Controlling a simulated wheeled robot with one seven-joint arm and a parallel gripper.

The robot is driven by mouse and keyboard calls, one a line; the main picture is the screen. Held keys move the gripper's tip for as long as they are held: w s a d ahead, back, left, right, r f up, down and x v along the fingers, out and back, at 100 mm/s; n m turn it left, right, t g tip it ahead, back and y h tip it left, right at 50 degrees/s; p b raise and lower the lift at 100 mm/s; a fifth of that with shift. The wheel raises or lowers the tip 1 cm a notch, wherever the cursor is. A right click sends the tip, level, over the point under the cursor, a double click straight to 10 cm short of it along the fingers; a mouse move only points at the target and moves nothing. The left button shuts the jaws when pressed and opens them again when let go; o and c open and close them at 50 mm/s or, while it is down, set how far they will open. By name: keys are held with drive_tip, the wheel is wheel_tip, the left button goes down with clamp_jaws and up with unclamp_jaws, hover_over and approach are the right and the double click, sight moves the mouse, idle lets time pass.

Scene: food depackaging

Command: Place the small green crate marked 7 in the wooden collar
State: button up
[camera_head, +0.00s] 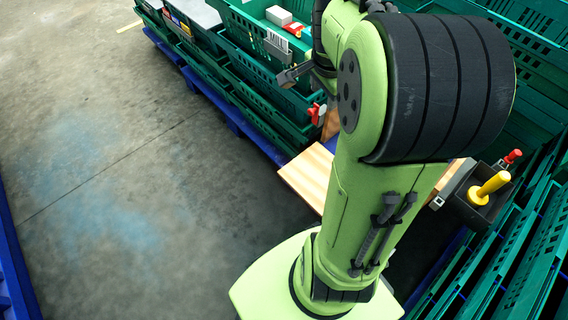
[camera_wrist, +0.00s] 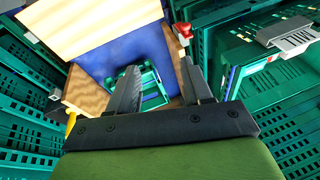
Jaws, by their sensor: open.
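In the wrist view a small green crate (camera_wrist: 152,82) shows beyond my gripper (camera_wrist: 158,68), against a blue surface inside the wooden collar (camera_wrist: 90,97). My gripper is open, with its fingers apart and nothing seen pinched between them. The left finger covers part of the crate, and any number on it cannot be read. The crate appears lower than the fingertips and apart from the right finger. In the head view only part of the collar (camera_head: 308,176) shows; my arm hides the small crate and most of the collar.
Large green crates (camera_head: 262,85) stand in a row on a blue pallet (camera_head: 235,118); others stack at right. A red clamp (camera_wrist: 184,31) sits near the collar's edge. A black holder with a yellow-handled tool (camera_head: 489,187) is at right. Floor at left is clear.

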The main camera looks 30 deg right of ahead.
drive_tip(key=s+a+r+n+t+y, duration=0.1)
drive_tip(key=s+a+n, duration=0.5)
drive_tip(key=a+n, duration=0.3)
drive_tip(key=s+a+r+n+t+y, duration=0.1)
drive_tip(key=s+a+r+n+t, duration=0.1)
drive_tip(key=s+a+n, duration=0.5)
drive_tip(key=a+n, duration=0.1)
drive_tip(key=a, duration=0.2)
drive_tip(key=shift+a+r+n+y, duration=0.2)
drive_tip(key=shift+r+n+y, duration=0.1)
drive_tip(key=shift+n, duration=0.1)
drive_tip(key=shift+s, duration=0.15)
